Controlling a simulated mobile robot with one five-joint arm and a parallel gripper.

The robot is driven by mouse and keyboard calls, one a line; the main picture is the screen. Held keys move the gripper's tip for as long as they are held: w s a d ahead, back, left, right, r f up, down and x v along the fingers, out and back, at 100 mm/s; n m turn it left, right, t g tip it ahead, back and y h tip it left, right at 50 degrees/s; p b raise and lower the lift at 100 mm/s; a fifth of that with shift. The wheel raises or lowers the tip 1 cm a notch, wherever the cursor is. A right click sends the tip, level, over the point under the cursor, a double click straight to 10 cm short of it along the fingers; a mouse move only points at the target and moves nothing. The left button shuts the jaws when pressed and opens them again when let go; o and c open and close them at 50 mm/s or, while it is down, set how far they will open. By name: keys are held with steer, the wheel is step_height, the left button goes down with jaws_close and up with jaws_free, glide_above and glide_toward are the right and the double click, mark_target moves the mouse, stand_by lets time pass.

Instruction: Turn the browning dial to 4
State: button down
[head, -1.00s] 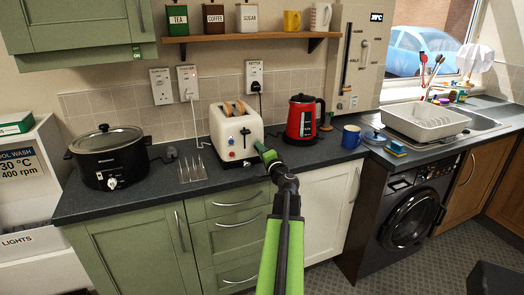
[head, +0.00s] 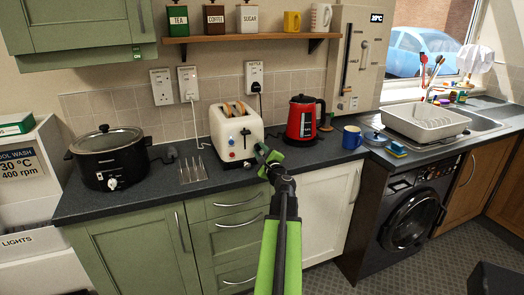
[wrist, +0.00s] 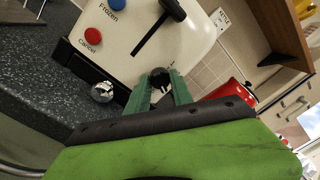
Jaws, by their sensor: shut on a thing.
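The cream toaster (head: 238,124) stands on the dark counter with bread in its slots. In the wrist view its front (wrist: 140,50) shows a black lever (wrist: 172,9), a red Cancel button (wrist: 92,37) and a blue Frozen button (wrist: 117,4). My gripper (head: 262,151) is at the lower right of the toaster's front. In the wrist view my gripper's green fingers (wrist: 159,84) are shut on the small dark browning dial (wrist: 158,75). Its scale and pointer cannot be read.
A shiny round knob (wrist: 102,92) sits near the toaster's base, left of my fingers in the wrist view. A red kettle (head: 302,117) stands to the right, a black slow cooker (head: 108,158) to the left. A metal rack (head: 192,167) lies nearby.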

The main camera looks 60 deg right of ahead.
steer(key=shift+s+m, duration=0.1)
steer(key=shift+m, duration=0.6)
steer(key=c, duration=1.1)
jaws_free()
steer(key=shift+c, duration=0.2)
steer(key=shift+a, duration=0.1)
